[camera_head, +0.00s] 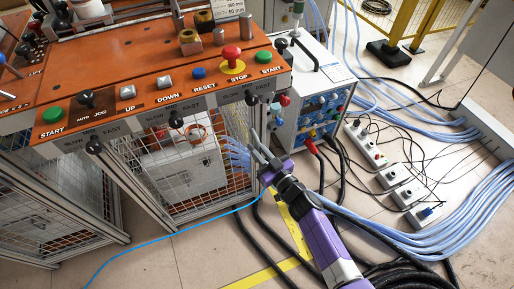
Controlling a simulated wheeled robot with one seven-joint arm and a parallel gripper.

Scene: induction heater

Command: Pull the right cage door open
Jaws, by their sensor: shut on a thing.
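The right cage door (166,215) is a wire-mesh panel in a metal frame, below the right part of the orange control panel. A white box (185,170) shows through the mesh. My gripper (260,152), on a purple and black arm, is at the right edge of the cage. It is shut on the door's right edge. The exact grip point is small and partly hidden by the fingers. How far the door stands open is hard to tell.
The control panel (130,75) with buttons and levers overhangs the cage. A grey power unit (312,105) with plugged cables stands right of it. Power strips (393,176) and black and blue cables cover the floor at right. Floor in front (175,262) is mostly clear.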

